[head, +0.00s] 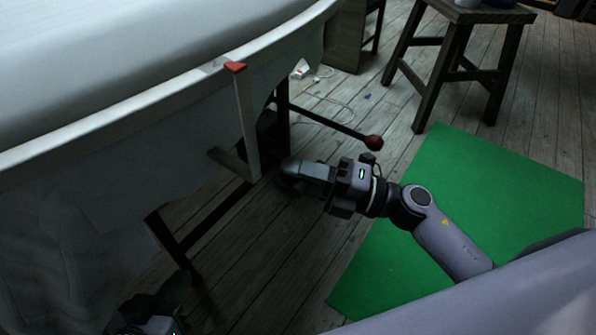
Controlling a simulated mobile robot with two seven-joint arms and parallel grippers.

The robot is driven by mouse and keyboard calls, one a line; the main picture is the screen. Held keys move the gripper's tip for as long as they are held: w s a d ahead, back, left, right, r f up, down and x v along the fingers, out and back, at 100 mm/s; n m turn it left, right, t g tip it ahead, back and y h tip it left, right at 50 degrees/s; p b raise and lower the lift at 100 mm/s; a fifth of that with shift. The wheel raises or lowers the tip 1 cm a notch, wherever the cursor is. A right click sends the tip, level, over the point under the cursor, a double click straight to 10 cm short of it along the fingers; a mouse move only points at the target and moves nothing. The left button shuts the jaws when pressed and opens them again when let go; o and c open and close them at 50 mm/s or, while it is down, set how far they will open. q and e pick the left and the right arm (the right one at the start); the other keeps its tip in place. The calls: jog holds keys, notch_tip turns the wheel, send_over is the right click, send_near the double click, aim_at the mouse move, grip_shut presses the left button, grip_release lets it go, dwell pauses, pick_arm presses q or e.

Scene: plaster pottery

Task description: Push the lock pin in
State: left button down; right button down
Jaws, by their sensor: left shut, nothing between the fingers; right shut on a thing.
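My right gripper (288,176) reaches in from the right, below the edge of a large pale table-like body. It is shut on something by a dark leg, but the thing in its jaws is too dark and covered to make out. I cannot clearly identify the lock pin. A dark bar with a red knob (374,142) sticks out just above and behind my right gripper. A pale upright lever with a red tip (235,67) stands against the pale body's side. My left gripper (178,288) is low at the bottom left, shut and empty, dark and partly cut off.
The pale body's rim (180,100) runs across the upper left, over dark legs and bars. A green mat (500,200) lies on the plank floor under my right arm. A wooden stool (455,60) stands at the top right. A thin cable (335,105) lies behind the knobbed bar.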

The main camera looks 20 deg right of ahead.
jog(key=shift+r, duration=0.35)
jog(key=c, duration=0.9)
grip_release()
jog(key=shift+c, duration=0.2)
jog(key=shift+f, duration=0.1)
jog(key=shift+d, duration=0.15)
jog(key=v, duration=0.7)
